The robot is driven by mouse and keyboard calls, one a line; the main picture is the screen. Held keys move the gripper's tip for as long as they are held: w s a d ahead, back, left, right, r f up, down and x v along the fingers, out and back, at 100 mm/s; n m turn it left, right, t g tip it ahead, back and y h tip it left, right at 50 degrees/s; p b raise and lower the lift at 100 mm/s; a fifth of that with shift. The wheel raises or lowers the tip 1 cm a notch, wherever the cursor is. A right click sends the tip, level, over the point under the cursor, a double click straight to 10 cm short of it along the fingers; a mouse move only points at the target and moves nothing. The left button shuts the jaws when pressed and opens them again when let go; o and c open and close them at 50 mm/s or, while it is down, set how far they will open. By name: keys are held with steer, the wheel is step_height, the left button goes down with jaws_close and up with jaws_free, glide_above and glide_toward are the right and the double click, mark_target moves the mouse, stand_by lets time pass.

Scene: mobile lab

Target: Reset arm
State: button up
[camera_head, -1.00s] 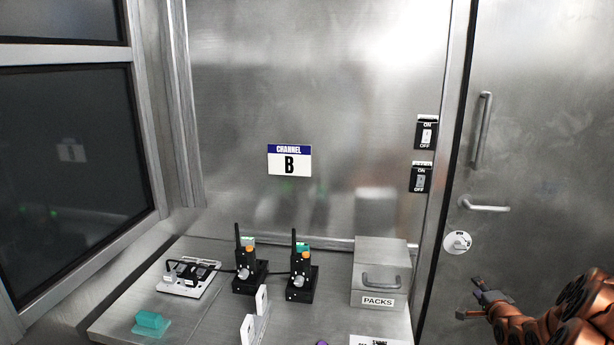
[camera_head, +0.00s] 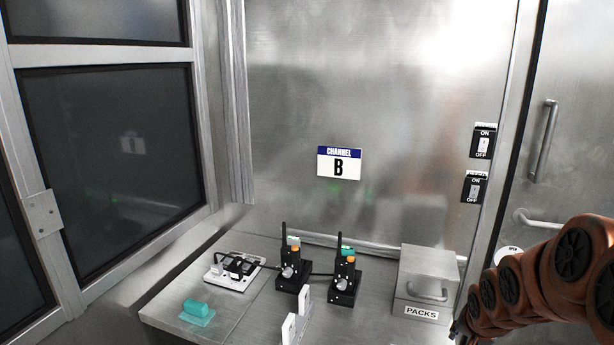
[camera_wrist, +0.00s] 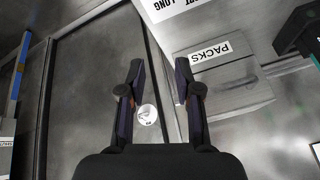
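My gripper (camera_wrist: 159,78) shows in the wrist view with its two dark fingers spread apart and nothing between them. It is open in the air in front of the metal door. In the head view my orange-brown arm (camera_head: 545,275) reaches in from the right edge. Only a small dark part of the gripper shows there, low beside the PACKS box, and its fingers are hidden.
The PACKS box (camera_head: 428,265) stands on the metal counter (camera_head: 240,322), close left of my arm. Two radios (camera_head: 291,270) (camera_head: 344,282) stand on black bases. A teal object (camera_head: 196,311) lies front left. Behind my arm is a door handle (camera_head: 546,140).

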steer(key=s+a+r+n+g, duration=0.1)
steer(key=s+a, duration=0.4)
steer(key=s, duration=0.5)
steer(key=s+a+r+n+g+y, duration=0.1)
steer(key=s+a+r+n+g, duration=0.1)
steer(key=s, duration=0.8)
steer(key=s+a+r+n+g, duration=0.2)
steer(key=s+a+n+g, duration=0.2)
steer(key=s+a, duration=0.5)
steer(key=shift+s+n+y, duration=0.4)
steer(key=shift+s+n, duration=0.05)
steer(key=shift+n, duration=0.05)
steer(key=shift+a, duration=0.1)
